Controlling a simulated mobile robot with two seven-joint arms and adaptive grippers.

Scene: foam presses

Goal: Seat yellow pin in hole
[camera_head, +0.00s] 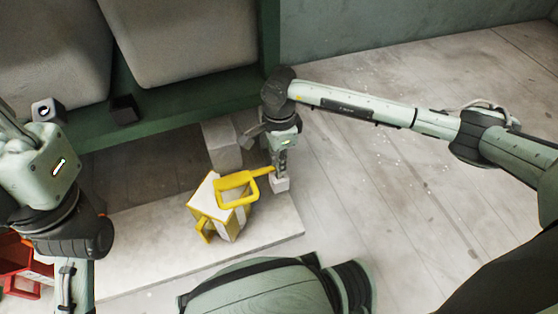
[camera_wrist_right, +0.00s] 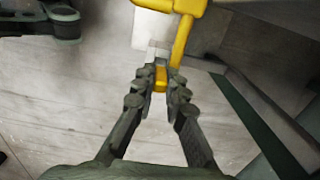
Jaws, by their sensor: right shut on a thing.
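The yellow pin (camera_head: 237,188) has a broad loop handle and a straight shank that reaches right to my right gripper (camera_head: 280,172). In the right wrist view, the fingers of that gripper (camera_wrist_right: 160,82) are closed on a yellow part of the pin (camera_wrist_right: 180,42). A white box with yellow edges (camera_head: 231,224) stands behind and below the loop, which overlaps it in the picture. I cannot tell which hole is meant, and none shows clearly. My left gripper (camera_head: 68,285) is at the lower left, partly cut off, and its fingers cannot be read.
A small pale block (camera_head: 280,184) shows just under the right fingertips. A grey block (camera_head: 222,145) stands behind the box. A pale slab (camera_head: 150,245) lies on the floor under the box. Green framing with grey pads (camera_head: 180,40) closes the back. Red objects (camera_head: 20,262) are at far left. Floor at right is clear.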

